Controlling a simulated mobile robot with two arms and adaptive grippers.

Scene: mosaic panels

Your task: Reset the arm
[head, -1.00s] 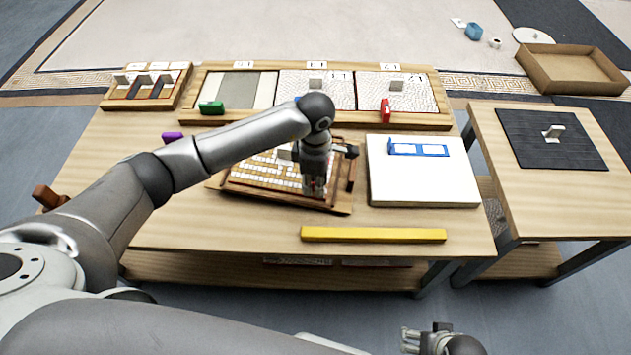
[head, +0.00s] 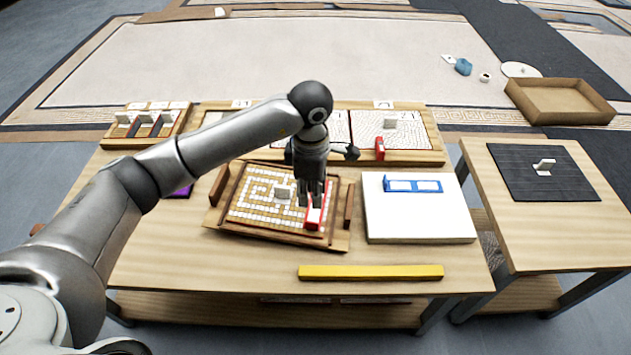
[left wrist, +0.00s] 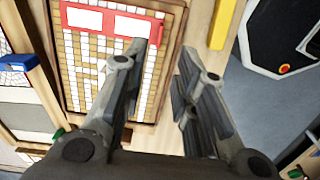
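My left gripper (head: 311,196) hangs over the right part of the mosaic panel (head: 262,196) in its wooden tray. In the left wrist view my left gripper (left wrist: 162,58) has its fingers wide apart with nothing between them. A red two-window frame (head: 314,217) stands or lies at the panel's right end, just below the fingers in the head view. It lies across one end of the panel in the left wrist view (left wrist: 108,19), apart from the fingers. My right gripper is out of view.
A white board (head: 420,222) with a blue frame (head: 412,185) is right of the tray. A yellow bar (head: 370,272) lies at the table's front. Panels with a small red piece (head: 380,148) stand behind. A side table holds a dark mat (head: 575,180).

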